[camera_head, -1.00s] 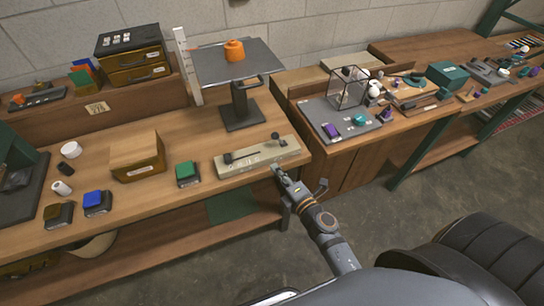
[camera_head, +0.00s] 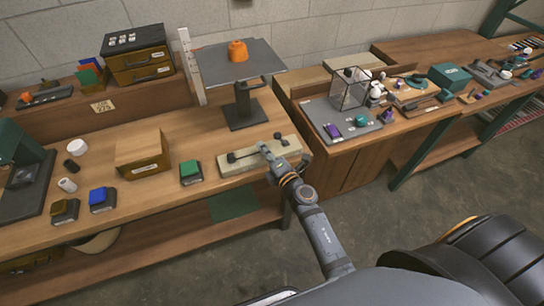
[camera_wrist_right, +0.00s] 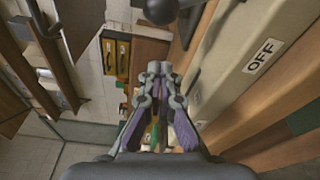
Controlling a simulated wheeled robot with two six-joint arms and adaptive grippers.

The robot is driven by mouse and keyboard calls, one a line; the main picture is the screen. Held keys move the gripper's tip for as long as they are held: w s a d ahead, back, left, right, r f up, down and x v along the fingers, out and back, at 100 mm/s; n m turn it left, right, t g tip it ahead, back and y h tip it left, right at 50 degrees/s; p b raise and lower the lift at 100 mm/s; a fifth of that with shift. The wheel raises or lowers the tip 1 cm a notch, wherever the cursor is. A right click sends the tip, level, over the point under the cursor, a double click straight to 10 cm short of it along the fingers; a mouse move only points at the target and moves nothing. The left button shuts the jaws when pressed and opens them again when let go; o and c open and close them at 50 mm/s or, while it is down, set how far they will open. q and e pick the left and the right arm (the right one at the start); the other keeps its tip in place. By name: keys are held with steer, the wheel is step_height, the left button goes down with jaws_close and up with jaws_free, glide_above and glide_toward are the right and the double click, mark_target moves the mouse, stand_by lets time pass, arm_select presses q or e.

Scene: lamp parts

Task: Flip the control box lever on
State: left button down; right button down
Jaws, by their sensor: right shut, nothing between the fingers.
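The control box (camera_head: 237,168) is a long beige block at the front edge of the wooden bench, partly hidden by my right gripper in the head view. My right gripper (camera_head: 264,148) is shut and empty, over or just in front of the box's middle. In the right wrist view its fingers (camera_wrist_right: 155,70) are together, with the black lever knob (camera_wrist_right: 160,10) ahead of them and an OFF label (camera_wrist_right: 264,56) on the box at right. My left gripper is out of view.
A black stand with a tray (camera_head: 245,115) and orange piece (camera_head: 237,50) rises behind the box. A green-topped block (camera_head: 190,170) and a wooden box (camera_head: 143,152) stand left. A grey board (camera_head: 350,122) with a wire cage lies right.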

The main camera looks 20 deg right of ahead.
mark_target(273, 153)
steer(key=d, duration=0.1)
steer(key=w+d, duration=0.1)
steer(key=shift+d+r, duration=0.2)
steer(key=shift+d, duration=0.15)
steer(key=shift+s+d+r, duration=0.15)
steer(key=shift+d, duration=0.4)
steer(key=shift+a, duration=0.1)
